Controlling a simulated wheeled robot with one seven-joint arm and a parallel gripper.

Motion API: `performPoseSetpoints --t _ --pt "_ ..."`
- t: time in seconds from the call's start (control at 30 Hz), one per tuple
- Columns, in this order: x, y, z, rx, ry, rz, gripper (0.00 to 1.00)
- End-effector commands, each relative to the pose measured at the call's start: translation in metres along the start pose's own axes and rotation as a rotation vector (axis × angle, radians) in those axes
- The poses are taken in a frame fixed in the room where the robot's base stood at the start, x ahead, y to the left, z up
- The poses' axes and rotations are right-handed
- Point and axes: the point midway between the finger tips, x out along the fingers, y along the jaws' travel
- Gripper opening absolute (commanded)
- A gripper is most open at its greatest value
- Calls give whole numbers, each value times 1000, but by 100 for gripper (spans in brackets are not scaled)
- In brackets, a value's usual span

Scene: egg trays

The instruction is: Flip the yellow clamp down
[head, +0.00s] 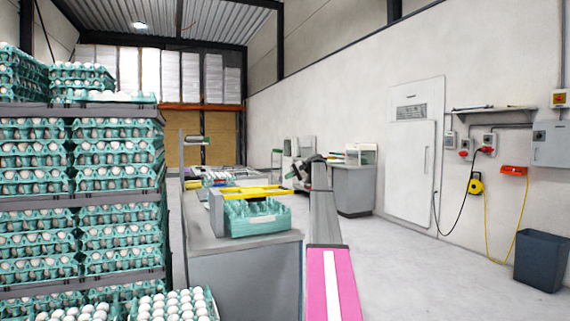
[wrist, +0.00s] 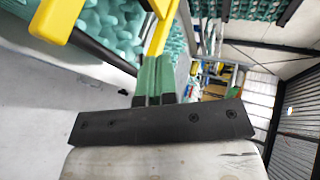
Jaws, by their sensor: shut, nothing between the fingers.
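The yellow clamp (head: 250,191) lies as a bar over the teal egg trays (head: 258,224) on the grey counter in the head view. In the wrist view, a yellow clamp arm (wrist: 158,35) rises right behind my fingertips, and a thicker yellow part (wrist: 56,18) shows at upper left. My gripper (wrist: 156,60) is shut, its two green fingers side by side with nothing between them. The fingertips overlap the yellow arm in the picture; I cannot tell whether they touch it.
A tall stack of teal trays with white eggs (head: 118,190) stands at the left, close to the grey counter (head: 245,270). Open floor lies to the right, towards a white wall with a dark bin (head: 541,262). Another grey cabinet (head: 354,190) stands farther back.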

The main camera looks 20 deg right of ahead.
Motion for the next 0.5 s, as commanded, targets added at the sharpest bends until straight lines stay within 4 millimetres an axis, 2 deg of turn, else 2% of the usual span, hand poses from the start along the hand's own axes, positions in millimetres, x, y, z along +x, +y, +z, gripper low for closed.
performPoseSetpoints --t 0.03,0.2,0.5 --pt "3 12 0 12 -5 -26 0" --pt "13 39 -2 19 -9 -46 0" --pt "24 64 -4 19 -10 -38 0"
